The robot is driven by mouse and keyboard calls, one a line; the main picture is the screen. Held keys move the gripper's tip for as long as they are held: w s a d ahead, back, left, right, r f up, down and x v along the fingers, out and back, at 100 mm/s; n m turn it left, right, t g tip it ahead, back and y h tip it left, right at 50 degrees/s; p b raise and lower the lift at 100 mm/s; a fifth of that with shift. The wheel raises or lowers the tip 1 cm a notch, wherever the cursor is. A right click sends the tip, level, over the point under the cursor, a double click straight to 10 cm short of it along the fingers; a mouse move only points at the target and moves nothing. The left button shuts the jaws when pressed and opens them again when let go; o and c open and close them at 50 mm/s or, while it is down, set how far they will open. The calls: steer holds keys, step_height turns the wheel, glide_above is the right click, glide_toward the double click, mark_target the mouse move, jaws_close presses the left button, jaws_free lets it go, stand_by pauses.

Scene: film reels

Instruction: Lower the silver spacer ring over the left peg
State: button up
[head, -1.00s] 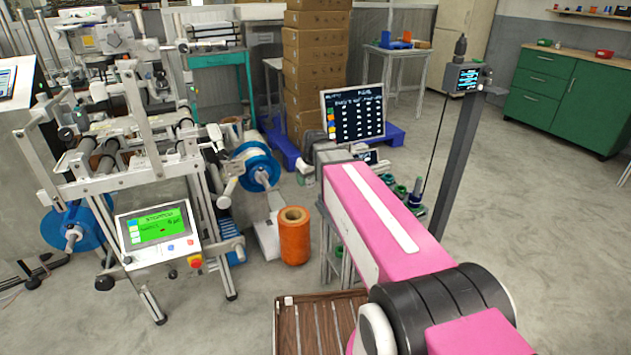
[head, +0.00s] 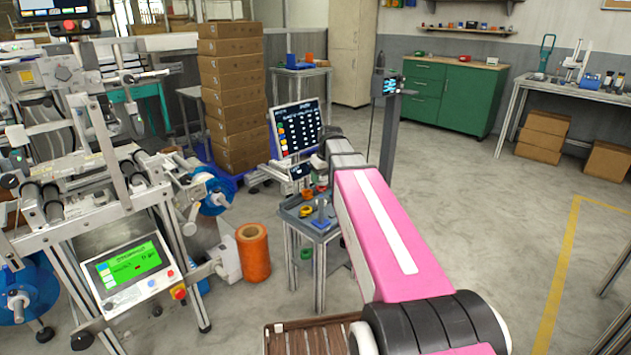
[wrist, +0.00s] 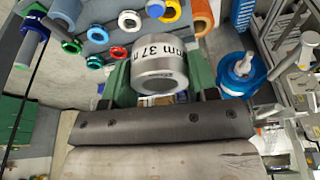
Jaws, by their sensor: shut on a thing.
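The silver spacer ring (wrist: 158,50), with dark lettering on its band, is in the wrist view. My gripper (wrist: 160,82) is shut on it, with a green finger on each side. I cannot tell which peg is the left one. My gripper and the ring cannot be made out in the head view.
Several coloured rings lie near the top of the wrist view, including a red one (wrist: 95,62) and a blue one (wrist: 129,20). An orange spool (head: 253,253) stands left of the table. A monitor (head: 296,128) is behind it. Open floor lies to the right.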

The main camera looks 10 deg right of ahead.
glide_above(321, 203)
steer(key=w, duration=0.1)
steer(key=shift+w+d+f, duration=0.1)
steer(key=shift+d+f, duration=0.05)
steer(key=shift+f, duration=2.25)
steer(key=shift+f, duration=3.9)
steer(key=o, duration=1.3)
steer(key=v, duration=1.1)
steer(key=shift+f, duration=0.1)
